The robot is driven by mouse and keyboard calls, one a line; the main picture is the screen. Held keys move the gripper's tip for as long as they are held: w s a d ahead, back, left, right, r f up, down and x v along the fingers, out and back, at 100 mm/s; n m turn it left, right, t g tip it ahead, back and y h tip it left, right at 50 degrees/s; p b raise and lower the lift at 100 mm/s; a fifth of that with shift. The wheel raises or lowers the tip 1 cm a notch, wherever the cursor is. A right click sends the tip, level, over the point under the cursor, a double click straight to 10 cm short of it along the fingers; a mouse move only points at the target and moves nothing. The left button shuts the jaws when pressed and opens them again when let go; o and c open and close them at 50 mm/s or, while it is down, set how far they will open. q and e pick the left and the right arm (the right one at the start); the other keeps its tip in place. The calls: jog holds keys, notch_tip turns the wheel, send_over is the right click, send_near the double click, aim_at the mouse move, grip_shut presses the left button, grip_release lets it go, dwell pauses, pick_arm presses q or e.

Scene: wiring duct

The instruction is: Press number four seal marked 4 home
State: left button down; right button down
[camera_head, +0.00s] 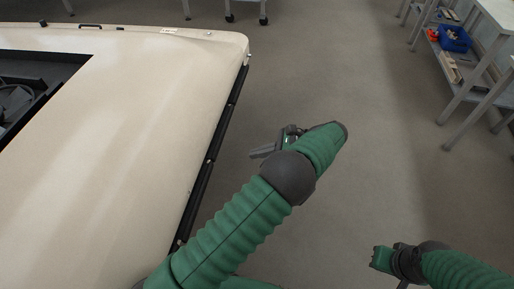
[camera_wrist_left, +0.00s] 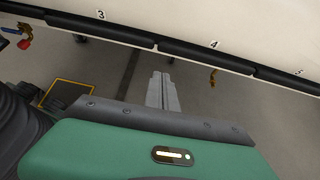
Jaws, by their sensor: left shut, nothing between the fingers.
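A black seal marked 4 (camera_wrist_left: 207,56) runs along the edge of a pale panel in the left wrist view, between the seals marked 3 (camera_wrist_left: 100,30) and 5 (camera_wrist_left: 290,80). I cannot tell how deep it sits. In the head view the black strips (camera_head: 214,140) line the panel's right side, too small to read their numbers. My left gripper (camera_head: 263,151) is shut and empty, to the right of the strips and apart from them. Its fingers (camera_wrist_left: 163,90) point toward the panel edge near the seal 3–4 joint. My right gripper (camera_head: 383,259) is at lower right; its fingers are unclear.
The pale panel (camera_head: 140,110) fills the left. A shelf with a blue bin (camera_head: 455,39) stands at upper right. Floor between is clear.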

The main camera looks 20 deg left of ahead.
pick_arm(q)
jog(key=v, duration=0.2)
jog(key=b, duration=0.3)
send_near(216, 157)
notch_tip(216, 157, down, 3)
jog(key=a, duration=0.1)
jog(key=s+a, duration=0.1)
jog(key=a+b, duration=0.1)
jog(key=a, duration=0.1)
jog(key=shift+s+a+f, duration=0.1)
jog(key=shift+s+f, duration=0.1)
jog(key=shift+f, duration=0.05)
jog(key=shift+s+a, duration=0.1)
jog(key=shift+a, duration=0.4)
jog(key=shift+r, duration=0.1)
